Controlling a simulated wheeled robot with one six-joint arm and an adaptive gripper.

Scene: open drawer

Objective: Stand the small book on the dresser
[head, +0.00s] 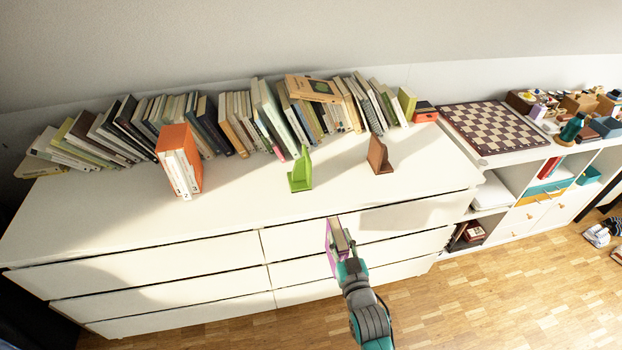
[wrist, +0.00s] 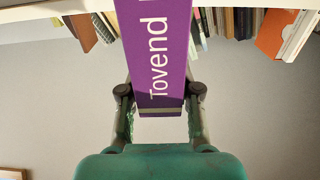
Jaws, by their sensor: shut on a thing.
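The small book is purple; it shows in the head view (head: 329,247), and in the wrist view its purple spine (wrist: 155,50) reads "Tovend". My gripper (head: 347,256) is shut on it, with one finger on each side of the spine in the wrist view (wrist: 160,98). In the head view the book is in front of the right-hand drawers of the white dresser (head: 240,203), close to its front top edge. The book's far end runs out of the wrist view.
A green bookend (head: 300,171) and a brown bookend (head: 379,156) stand on the dresser with bare top between them. Orange and white books (head: 179,165) stand left. A long row of books (head: 240,119) lines the wall. A chessboard (head: 497,127) lies on the right-hand shelf unit.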

